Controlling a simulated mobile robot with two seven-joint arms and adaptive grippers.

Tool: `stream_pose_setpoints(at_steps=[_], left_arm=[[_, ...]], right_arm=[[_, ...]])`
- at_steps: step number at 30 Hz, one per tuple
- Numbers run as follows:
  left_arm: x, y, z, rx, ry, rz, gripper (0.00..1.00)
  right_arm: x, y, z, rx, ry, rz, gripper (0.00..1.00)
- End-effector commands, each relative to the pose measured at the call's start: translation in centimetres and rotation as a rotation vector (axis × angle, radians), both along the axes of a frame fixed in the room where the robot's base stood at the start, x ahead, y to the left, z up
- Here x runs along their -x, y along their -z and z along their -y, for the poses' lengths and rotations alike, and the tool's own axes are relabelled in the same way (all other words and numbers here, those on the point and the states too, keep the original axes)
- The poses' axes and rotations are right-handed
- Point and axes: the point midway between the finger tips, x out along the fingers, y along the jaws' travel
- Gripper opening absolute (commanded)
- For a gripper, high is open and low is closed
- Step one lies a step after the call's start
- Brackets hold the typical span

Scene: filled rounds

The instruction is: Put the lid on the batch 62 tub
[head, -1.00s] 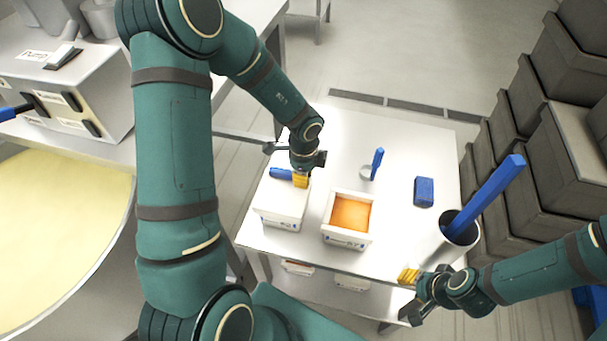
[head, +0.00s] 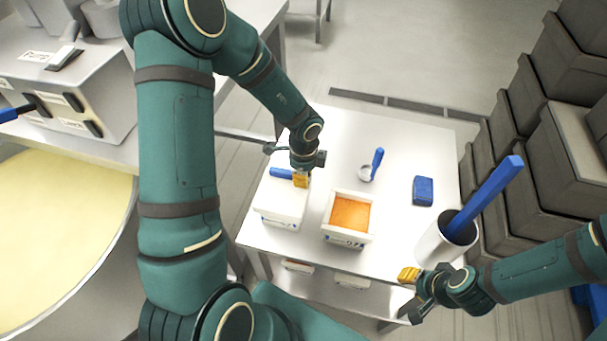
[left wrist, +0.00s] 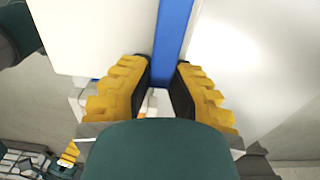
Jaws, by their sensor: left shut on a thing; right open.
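An open white tub (head: 347,237) with orange filling (head: 351,213) stands in the middle of the white table. To its left is another white tub (head: 281,219) with a white top and a blue bar-like handle (head: 281,173). My left gripper (head: 301,179) is over that top, with its yellow fingers shut on the blue handle, which also shows between them in the left wrist view (left wrist: 174,40). I cannot tell whether the white top is a lid touching the tub. The tub labels are too small to read surely. My right gripper (head: 412,293) is open and empty at the table's front right edge.
A spoon-like tool with a blue handle (head: 378,160) and a blue block (head: 422,191) are on the table (head: 400,145). Grey crates (head: 560,140) are stacked beyond the right edge.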

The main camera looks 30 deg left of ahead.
Motion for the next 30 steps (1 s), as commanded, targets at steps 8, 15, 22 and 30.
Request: stream_pose_setpoints(at_steps=[8,15,22,30], left_arm=[[0.01,0.12,0.01,0.0,0.0,-0.001,0.0],[0.01,0.38,0.02,0.0,0.0,-0.001,0.0],[0.0,0.41,0.02,0.0,0.0,0.0,0.46],[0.01,0.41,0.01,0.0,0.0,0.0,0.8]], right_arm=[[0.0,0.01,0.0,0.0,0.0,0.0,0.37],[0.01,0.02,0.0,0.0,0.0,0.0,0.37],[0.0,0.02,0.0,0.0,0.0,0.0,0.37],[0.01,0.02,0.0,0.0,0.0,0.0,0.37]])
